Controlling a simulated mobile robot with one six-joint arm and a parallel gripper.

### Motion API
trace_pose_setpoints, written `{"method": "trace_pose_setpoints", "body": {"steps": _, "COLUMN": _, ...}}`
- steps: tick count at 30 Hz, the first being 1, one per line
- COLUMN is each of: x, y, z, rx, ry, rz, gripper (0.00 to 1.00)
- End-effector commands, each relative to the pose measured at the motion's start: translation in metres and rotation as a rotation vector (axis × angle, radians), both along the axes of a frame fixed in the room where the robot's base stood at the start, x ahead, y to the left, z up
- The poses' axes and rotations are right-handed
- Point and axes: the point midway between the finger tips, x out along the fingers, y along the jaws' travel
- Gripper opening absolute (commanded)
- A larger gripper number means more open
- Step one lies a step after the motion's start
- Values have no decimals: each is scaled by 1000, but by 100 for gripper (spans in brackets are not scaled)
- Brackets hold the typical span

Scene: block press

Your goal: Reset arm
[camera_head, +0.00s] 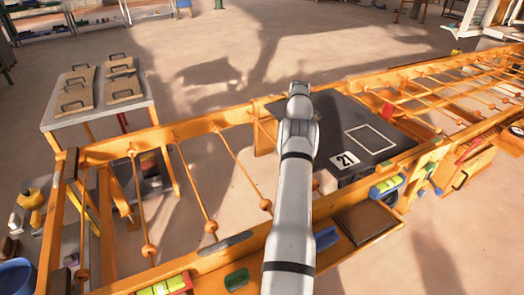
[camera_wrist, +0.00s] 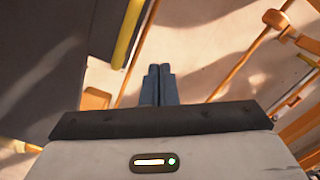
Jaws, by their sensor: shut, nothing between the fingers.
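My white arm reaches up the middle of the body camera view, over an orange frame (camera_head: 205,258). My gripper shows in the wrist view (camera_wrist: 159,70), with its two dark fingers together and nothing between them. In the body camera view the gripper itself cannot be made out, hidden beyond the end of the arm. The wrist view shows floor behind the fingertips, and the fingers touch nothing that I can see.
A dark plate (camera_head: 335,115) marked 21, with a white square outline, lies in the frame beside my arm. A small table (camera_head: 100,117) with several handled boards stands at left. A blue bowl (camera_head: 15,278) is at lower left. Open floor lies beyond the frame.

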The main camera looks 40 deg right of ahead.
Motion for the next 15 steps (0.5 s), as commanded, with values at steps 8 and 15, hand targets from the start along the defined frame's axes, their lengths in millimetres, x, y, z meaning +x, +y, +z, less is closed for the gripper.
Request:
{"method": "trace_pose_setpoints", "body": {"steps": 8, "x": 0, "y": 0, "z": 0, "rx": 0, "ry": 0, "rz": 0, "gripper": 0}}
{"method": "trace_pose_setpoints", "body": {"steps": 15, "x": 13, "y": 19, "z": 22, "rx": -8, "ry": -8, "rz": -6, "gripper": 0}}
